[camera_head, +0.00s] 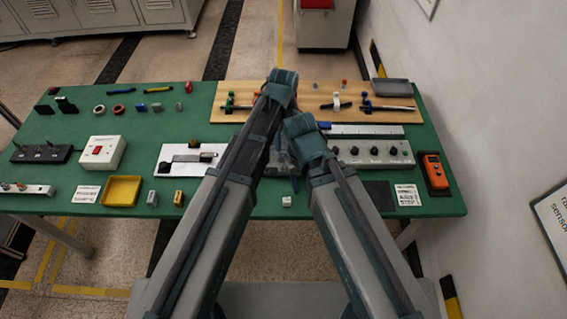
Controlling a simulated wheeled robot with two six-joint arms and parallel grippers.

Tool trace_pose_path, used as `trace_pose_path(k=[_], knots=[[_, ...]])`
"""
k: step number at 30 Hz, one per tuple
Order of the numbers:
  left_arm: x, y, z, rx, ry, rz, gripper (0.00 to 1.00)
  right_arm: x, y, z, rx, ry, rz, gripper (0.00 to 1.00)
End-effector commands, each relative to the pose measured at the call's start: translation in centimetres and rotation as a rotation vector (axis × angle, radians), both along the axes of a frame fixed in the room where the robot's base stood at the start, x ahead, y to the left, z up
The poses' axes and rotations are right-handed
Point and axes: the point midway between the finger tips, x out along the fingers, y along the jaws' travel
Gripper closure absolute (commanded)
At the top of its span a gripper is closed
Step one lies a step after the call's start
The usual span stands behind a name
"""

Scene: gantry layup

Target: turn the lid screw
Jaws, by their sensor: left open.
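My two arms reach in from the bottom edge and come together over the middle of the green table (250,208). The left gripper (281,160) shows only in part, low between the two arms. It is open, and I see nothing held in it. My right gripper is hidden behind the arm links. I cannot make out the lid screw or its lid. The arms cover the middle of the table, so whatever lies under the left gripper is mostly hidden.
A wooden board (240,88) with clamps and tools lies at the back right. A grey panel with black knobs (372,152) and an orange meter (434,173) stand right. A white switch box (102,152), a yellow tray (121,191) and a white plate (171,167) lie left.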

Motion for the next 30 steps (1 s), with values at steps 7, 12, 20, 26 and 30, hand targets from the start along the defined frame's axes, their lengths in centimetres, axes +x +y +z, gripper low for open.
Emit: trace_pose_path(k=[7,12,20,26,30], knots=[[0.0,0.0,-3.0,0.000,0.000,-0.001,0.43,0.0,0.0,-2.9,0.000,0.000,0.000,0.43],[0.0,0.0,-5.3,0.000,0.000,-0.001,0.43,0.0,0.0,-5.3,0.000,0.000,-0.001,0.43],[0.0,0.0,-8.9,0.000,0.000,-0.001,0.43,0.0,0.0,-8.9,0.000,0.000,-0.002,0.43],[0.0,0.0,-11.6,0.000,0.000,-0.002,0.43,0.0,0.0,-11.6,0.000,0.000,-0.002,0.43],[0.0,0.0,-12.9,0.000,0.000,-0.001,0.43,0.0,0.0,-12.9,0.000,0.000,-0.002,0.43]])
